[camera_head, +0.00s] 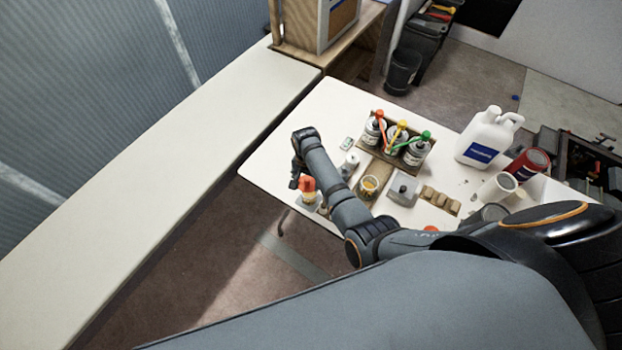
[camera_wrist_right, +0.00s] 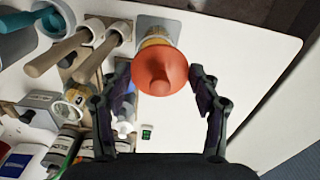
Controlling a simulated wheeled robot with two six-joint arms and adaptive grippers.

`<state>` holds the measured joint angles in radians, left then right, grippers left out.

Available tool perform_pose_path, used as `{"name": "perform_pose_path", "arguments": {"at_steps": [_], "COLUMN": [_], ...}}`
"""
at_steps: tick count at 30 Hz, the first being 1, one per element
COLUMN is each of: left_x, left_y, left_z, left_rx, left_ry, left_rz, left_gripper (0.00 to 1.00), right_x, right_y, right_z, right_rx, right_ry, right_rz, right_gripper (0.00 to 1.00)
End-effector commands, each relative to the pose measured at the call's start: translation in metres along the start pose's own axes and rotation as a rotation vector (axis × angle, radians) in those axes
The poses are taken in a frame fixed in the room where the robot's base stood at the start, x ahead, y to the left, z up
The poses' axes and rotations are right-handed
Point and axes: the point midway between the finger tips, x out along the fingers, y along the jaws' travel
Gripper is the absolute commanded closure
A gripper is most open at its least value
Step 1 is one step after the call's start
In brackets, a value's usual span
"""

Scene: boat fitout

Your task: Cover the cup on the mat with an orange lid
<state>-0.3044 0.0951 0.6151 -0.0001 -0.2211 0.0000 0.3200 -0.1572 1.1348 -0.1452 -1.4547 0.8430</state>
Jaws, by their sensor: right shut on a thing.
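An orange lid (camera_head: 307,184) with a knob shows at the near left of the white table. It also shows in the right wrist view (camera_wrist_right: 161,68), between the fingers of my right gripper (camera_wrist_right: 160,82). My right gripper (camera_head: 298,180) is shut on this lid by its sides. A tan cup (camera_head: 308,198) is below the lid; it also shows in the wrist view (camera_wrist_right: 156,40), partly covered by the lid. The cup stands on a grey mat (camera_wrist_right: 146,22). Whether the lid touches the rim is hard to tell. My left gripper is not in view.
A rack of bottles (camera_head: 418,152) with coloured tops, a glass jar (camera_head: 369,187), a grey box (camera_head: 403,189) and a white jug (camera_head: 488,137) stand further right. A small orange thing (camera_head: 430,228) is partly hidden by my arm. The table's left edge is close.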

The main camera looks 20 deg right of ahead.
Motion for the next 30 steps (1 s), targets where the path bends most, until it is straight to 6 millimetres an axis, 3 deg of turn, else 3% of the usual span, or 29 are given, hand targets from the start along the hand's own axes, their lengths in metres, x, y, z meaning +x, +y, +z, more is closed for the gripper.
{"name": "perform_pose_path", "arguments": {"at_steps": [4, 9, 13, 22, 30], "left_x": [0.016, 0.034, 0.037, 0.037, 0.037], "left_y": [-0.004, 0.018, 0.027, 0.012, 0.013], "left_z": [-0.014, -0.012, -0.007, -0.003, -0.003], "left_rx": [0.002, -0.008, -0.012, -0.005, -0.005], "left_ry": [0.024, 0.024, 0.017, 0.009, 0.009], "left_rz": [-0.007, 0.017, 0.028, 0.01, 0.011], "left_gripper": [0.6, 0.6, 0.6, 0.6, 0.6], "right_x": [0.016, 0.033, 0.041, 0.044, 0.044], "right_y": [0.001, 0.001, 0.001, 0.001, 0.001], "right_z": [0.0, 0.0, 0.0, -0.001, -0.001], "right_rx": [0.0, 0.0, 0.0, 0.0, 0.0], "right_ry": [0.001, 0.001, 0.001, 0.001, 0.001], "right_rz": [0.001, 0.001, 0.001, 0.001, 0.001], "right_gripper": [0.56, 0.56, 0.56, 0.56, 0.56]}}
